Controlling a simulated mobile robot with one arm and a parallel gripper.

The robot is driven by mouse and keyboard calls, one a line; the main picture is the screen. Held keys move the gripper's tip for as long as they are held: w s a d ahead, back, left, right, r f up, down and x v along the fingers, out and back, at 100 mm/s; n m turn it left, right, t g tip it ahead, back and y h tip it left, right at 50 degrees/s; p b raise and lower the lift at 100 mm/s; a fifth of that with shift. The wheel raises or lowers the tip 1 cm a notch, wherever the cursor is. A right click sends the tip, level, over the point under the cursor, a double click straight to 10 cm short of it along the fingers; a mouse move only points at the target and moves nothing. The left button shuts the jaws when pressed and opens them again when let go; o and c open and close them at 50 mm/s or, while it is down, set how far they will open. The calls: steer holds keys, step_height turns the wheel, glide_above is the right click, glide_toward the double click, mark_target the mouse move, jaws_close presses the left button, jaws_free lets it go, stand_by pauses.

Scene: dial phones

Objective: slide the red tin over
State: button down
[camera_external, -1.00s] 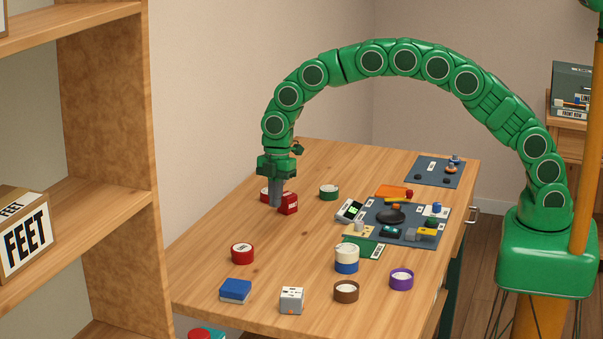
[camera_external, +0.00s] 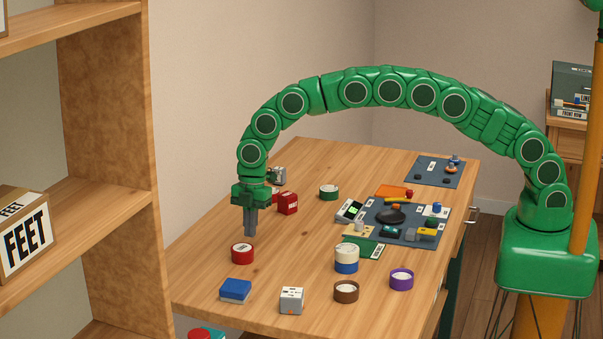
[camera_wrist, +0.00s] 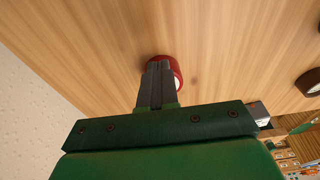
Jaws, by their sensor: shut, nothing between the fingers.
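The red tin (camera_external: 242,253) is a short round tin with a white label on top, standing on the wooden table left of its middle. My gripper (camera_external: 250,234) points straight down just behind and above it, with its fingers together and nothing between them. In the wrist view the red tin (camera_wrist: 165,61) shows past my gripper's fingertips (camera_wrist: 158,68), which hide much of it. I cannot tell whether the fingertips touch the tin.
A blue box (camera_external: 236,290) and a grey-white cube (camera_external: 291,299) stand in front of the red tin. A cream-and-blue tin stack (camera_external: 347,258) stands to the right, with bare table between.

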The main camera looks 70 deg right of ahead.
mark_target(243, 249)
steer(key=a, duration=0.4)
steer(key=shift+a, duration=0.3)
steer(key=shift+f, duration=0.85)
